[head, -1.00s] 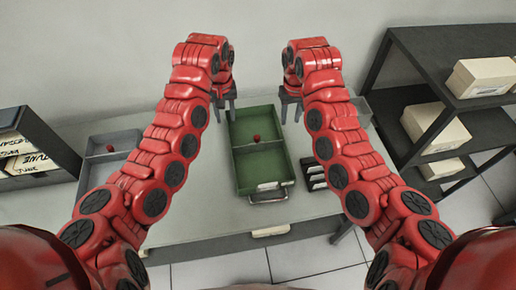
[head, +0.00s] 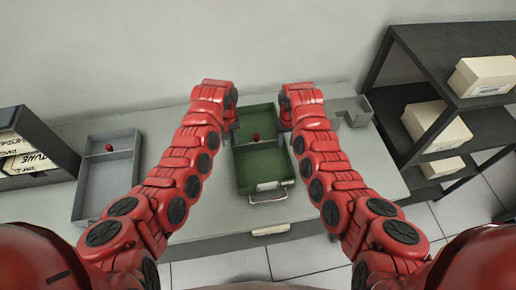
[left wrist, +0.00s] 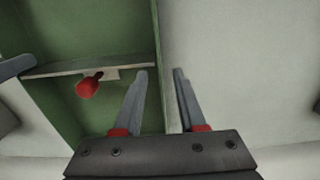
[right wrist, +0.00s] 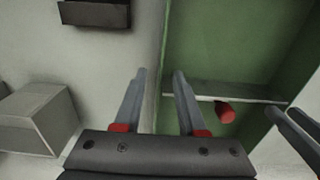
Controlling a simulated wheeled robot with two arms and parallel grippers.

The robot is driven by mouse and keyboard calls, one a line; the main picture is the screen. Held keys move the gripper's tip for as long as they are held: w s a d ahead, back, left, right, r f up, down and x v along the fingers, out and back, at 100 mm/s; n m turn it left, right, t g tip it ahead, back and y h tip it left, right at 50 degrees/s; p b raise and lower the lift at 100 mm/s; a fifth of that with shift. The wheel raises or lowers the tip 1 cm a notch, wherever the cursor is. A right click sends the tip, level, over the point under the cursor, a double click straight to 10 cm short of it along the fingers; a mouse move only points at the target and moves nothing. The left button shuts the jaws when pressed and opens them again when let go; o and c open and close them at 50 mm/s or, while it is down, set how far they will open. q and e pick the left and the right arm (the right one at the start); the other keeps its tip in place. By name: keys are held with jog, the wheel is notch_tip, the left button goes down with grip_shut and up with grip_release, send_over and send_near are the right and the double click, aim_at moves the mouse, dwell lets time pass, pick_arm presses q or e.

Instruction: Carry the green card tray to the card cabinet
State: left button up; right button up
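The green card tray (head: 264,181) lies on the grey table, with a red knob on its divider and a metal handle at its near end. My left gripper (head: 232,128) is at the tray's left wall. In the left wrist view its fingers (left wrist: 160,85) stand apart on either side of the wall (left wrist: 156,40). My right gripper (head: 287,127) is at the right wall. In the right wrist view its fingers (right wrist: 159,85) also straddle the wall, with gaps showing. A dark cabinet (head: 45,135) with labelled cards stands at the left; I cannot tell if it is the card cabinet.
A grey divided tray (head: 107,185) with a red knob lies left on the table (head: 200,225). A grey bin (head: 355,112) stands at the right rear. A dark shelf (head: 425,92) with pale boxes (head: 436,127) is on the right. A black block (right wrist: 95,12) shows in the right wrist view.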

pick_arm(q)
jog(key=shift+f, duration=1.5)
pick_arm(e)
jog(key=shift+f, duration=1.45)
pick_arm(q)
jog(key=shift+c, duration=0.2)
pick_arm(e)
jog(key=shift+c, duration=0.2)
pick_arm(q)
grip_shut()
pick_arm(e)
grip_shut()
